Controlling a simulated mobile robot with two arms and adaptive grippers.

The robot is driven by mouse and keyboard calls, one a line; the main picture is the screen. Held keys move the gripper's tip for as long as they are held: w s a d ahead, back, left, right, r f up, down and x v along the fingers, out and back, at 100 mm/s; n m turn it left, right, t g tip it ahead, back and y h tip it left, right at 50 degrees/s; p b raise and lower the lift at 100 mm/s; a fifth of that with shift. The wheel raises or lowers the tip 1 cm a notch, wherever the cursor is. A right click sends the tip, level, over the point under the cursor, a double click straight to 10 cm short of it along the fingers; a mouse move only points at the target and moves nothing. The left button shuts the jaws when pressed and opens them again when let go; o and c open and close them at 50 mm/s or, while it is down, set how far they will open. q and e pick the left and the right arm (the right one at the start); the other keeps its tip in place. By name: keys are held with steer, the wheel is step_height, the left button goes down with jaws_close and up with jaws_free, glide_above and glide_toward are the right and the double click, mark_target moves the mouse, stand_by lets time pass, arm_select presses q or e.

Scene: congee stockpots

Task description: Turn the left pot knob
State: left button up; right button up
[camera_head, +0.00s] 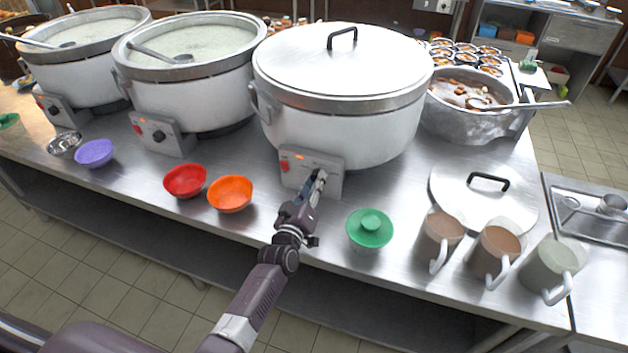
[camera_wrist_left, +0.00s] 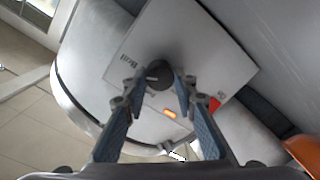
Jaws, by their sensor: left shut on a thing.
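Three white stockpots stand in a row: a left pot (camera_head: 75,71), a middle pot (camera_head: 195,92) and a lidded pot (camera_head: 335,120) on the right. My left gripper (camera_head: 319,180) is at the front control box (camera_head: 296,180) of the lidded pot. In the left wrist view, my left gripper (camera_wrist_left: 160,78) has its fingertips shut on a round black knob (camera_wrist_left: 158,70), one on each side. An orange light (camera_wrist_left: 168,113) and a red switch (camera_wrist_left: 214,104) show near it. The gripper hides this knob in the head view. My right gripper is not in view.
A red bowl (camera_head: 185,181) and an orange bowl (camera_head: 230,194) sit left of my left gripper. Mugs (camera_head: 496,254) and a loose lid (camera_head: 484,197) lie further right on the steel counter (camera_head: 400,191).

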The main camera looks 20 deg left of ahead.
arm_select(q)
steer(key=shift+f+m, duration=0.1)
steer(key=shift+m, duration=0.7)
steer(key=o, duration=1.2)
steer(key=shift+c, duration=0.2)
steer(key=s, duration=1.2)
steer(key=shift+r, duration=0.2)
